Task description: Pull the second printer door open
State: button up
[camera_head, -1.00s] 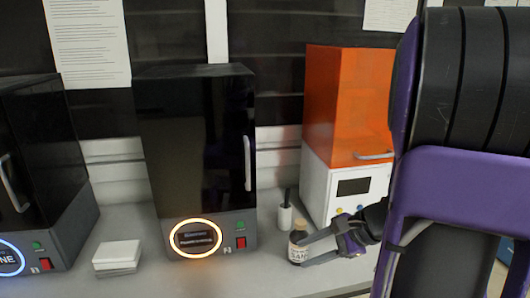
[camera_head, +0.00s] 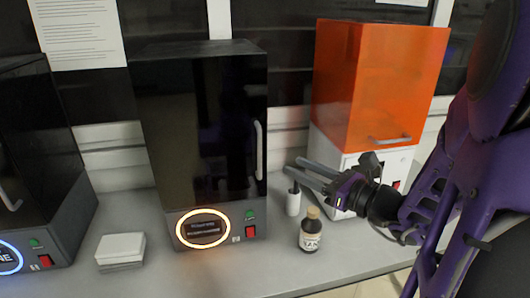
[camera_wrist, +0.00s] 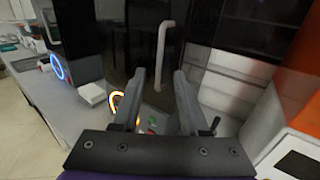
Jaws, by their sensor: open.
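The second printer (camera_head: 195,130) is a black box with a grey base and an orange-lit round display (camera_head: 203,229). Its dark door is closed, with a vertical grey handle (camera_head: 259,150) on the door's right side. In the wrist view the handle (camera_wrist: 161,55) stands ahead of and above my fingers. My gripper (camera_head: 293,168) is open and empty, to the right of the handle and apart from it. In the wrist view my gripper's two fingers (camera_wrist: 159,95) are spread with nothing between them.
A brown bottle (camera_head: 311,232) and a small white container (camera_head: 293,200) stand below my gripper. An orange-topped machine (camera_head: 375,85) is at the right. Another black printer (camera_head: 35,170) and a white box stack (camera_head: 120,249) are at the left. The counter front is clear.

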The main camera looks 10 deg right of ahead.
aim_at(261, 150)
jog(key=x, duration=1)
jog(key=shift+w+a+b, duration=0.2)
jog(key=shift+w+b, duration=0.1)
jog(key=shift+b, duration=0.05)
grip_shut()
dwell(0.8)
